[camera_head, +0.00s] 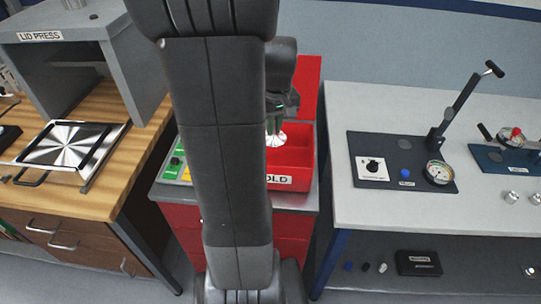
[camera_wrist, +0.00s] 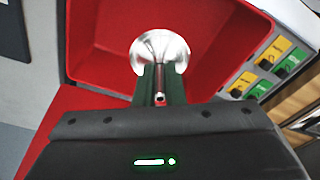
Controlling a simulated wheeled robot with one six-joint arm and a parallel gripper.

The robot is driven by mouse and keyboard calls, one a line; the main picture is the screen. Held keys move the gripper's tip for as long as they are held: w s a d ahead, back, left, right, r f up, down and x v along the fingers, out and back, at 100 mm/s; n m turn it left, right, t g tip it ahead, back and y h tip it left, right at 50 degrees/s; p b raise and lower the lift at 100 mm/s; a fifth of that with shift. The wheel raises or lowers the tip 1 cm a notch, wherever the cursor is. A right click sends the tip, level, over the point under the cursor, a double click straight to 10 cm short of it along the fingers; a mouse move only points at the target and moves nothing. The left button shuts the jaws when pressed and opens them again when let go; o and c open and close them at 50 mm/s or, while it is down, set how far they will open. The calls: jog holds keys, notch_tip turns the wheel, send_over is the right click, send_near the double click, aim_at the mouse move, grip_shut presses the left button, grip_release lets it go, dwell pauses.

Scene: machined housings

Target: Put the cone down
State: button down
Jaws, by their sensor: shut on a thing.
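A shiny metal cone (camera_wrist: 161,48) with a wide round flange shows in the wrist view. My gripper (camera_wrist: 160,97) is shut on its narrow end. In the head view the cone (camera_head: 275,139) is a small bright shape over the red bin (camera_head: 302,160), which carries a label ending in "OLD". My arm hides the left part of the bin and the rest of the label. In the wrist view the red bin (camera_wrist: 92,40) lies around and beneath the cone. I cannot tell whether the cone touches the bin floor.
Green and yellow labelled blocks (camera_head: 177,165) sit left of the bin on the red cabinet. A lid press (camera_head: 60,40) and a metal plate (camera_head: 72,145) stand on the wooden bench at left. A grey table (camera_head: 400,215) with a gauge fixture (camera_head: 405,170) is at right.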

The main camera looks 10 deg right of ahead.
notch_tip(320, 180, down, 10)
jog(key=shift+s+r, duration=0.1)
jog(key=shift+r, duration=0.1)
jog(key=shift+f, duration=0.1)
jog(key=shift+f, duration=0.15)
jog(key=c, duration=1.5)
grip_release()
jog(key=shift+r, duration=0.65)
jog(key=r, duration=0.3)
jog(key=s+r, duration=0.1)
jog(key=r, duration=0.7)
jog(key=shift+s+d, duration=0.15)
jog(key=shift+s, duration=0.05)
jog(key=shift+o, duration=0.3)
